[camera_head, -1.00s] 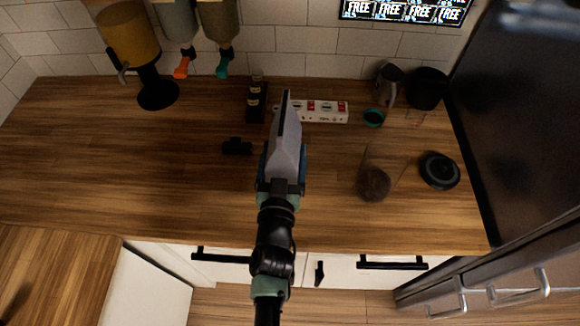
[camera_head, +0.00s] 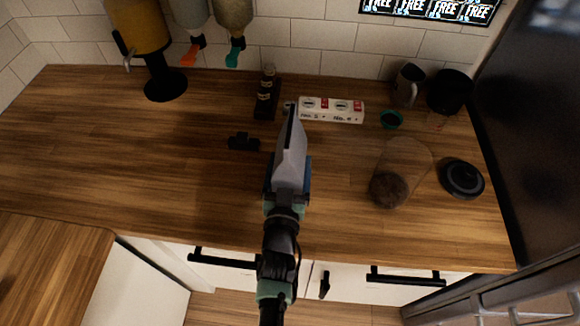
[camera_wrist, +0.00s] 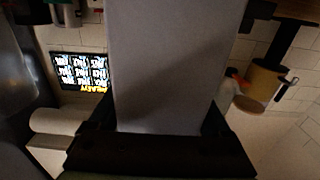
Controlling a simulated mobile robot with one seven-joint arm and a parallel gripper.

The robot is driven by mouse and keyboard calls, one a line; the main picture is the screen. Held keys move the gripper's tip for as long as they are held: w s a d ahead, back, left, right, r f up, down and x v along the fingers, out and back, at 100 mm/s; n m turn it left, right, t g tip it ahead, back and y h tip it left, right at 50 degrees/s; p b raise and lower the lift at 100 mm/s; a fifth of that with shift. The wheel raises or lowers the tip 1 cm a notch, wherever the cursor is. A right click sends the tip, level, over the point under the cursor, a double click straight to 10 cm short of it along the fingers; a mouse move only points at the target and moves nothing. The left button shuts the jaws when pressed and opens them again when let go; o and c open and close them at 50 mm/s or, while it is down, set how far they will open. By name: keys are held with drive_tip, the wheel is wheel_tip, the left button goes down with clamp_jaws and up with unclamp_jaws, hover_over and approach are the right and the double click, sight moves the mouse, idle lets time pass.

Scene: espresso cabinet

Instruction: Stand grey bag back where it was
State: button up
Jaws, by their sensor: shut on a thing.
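The grey bag (camera_head: 291,160) is held in my gripper (camera_head: 287,187) above the wooden counter, pointing up and away toward the back wall. In the head view it shows narrow, with a dark strip along its left edge. In the wrist view the grey bag (camera_wrist: 172,65) fills the middle as a broad plain face between the two dark fingers of my gripper (camera_wrist: 160,135). My gripper is shut on the bag. The bag's contents and far end are not clear.
A white box strip (camera_head: 331,110) and a dark bottle stand (camera_head: 266,95) are at the back. A clear container (camera_head: 401,170), black disc (camera_head: 461,178) and green ring (camera_head: 391,119) are at right. A black object (camera_head: 244,142) lies left of the bag.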

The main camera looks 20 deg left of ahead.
drive_tip(key=shift+f, duration=0.1)
drive_tip(key=o, duration=1.5)
drive_tip(key=v, duration=0.4)
drive_tip(key=b+v, duration=0.1)
drive_tip(key=v, duration=0.7)
drive_tip(key=shift+r, duration=0.25)
